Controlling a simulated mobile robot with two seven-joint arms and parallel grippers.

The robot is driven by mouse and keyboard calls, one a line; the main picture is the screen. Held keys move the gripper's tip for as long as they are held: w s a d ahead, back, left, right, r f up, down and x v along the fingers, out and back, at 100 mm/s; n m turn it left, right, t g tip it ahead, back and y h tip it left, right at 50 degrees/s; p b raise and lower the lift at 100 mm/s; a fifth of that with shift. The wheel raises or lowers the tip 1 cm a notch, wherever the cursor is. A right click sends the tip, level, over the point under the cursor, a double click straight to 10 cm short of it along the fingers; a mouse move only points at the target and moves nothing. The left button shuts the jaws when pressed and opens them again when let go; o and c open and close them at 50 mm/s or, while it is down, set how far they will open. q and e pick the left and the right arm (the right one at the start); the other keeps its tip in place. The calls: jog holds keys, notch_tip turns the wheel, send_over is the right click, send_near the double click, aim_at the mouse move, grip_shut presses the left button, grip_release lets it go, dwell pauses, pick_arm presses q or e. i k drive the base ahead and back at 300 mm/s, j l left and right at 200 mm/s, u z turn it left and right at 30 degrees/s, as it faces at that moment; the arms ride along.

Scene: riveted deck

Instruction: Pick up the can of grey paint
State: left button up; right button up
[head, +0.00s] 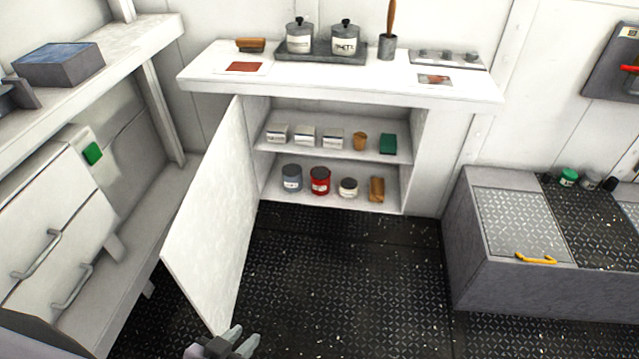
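The can of grey paint (291,179) stands upright on the bottom shelf of the open cabinet, at the left end of the row. It is blue-grey with a dark lid and a pale label. A red can (320,182) stands just to its right. My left gripper (245,336) is at the bottom edge of the head view, in front of the open cabinet door and well short of the can. Its two fingers are apart with nothing between them. My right gripper is not in view.
The cabinet door (215,215) stands open on the left side. The bottom shelf also holds a small pale jar (348,188) and a brown item (377,190). A grey chest (500,285) stands at right. The dark deck (340,270) before the cabinet is clear.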

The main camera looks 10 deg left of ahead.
aim_at(292, 173)
jog(key=i+l, duration=0.15)
jog(key=i, duration=0.3)
jog(key=i+l+u, duration=0.15)
jog(key=i, duration=0.35)
jog(key=i+l, duration=0.15)
jog(key=i, duration=0.3)
jog(key=i+l+u, duration=0.1)
jog(key=i, duration=0.35)
jog(key=l, duration=0.1)
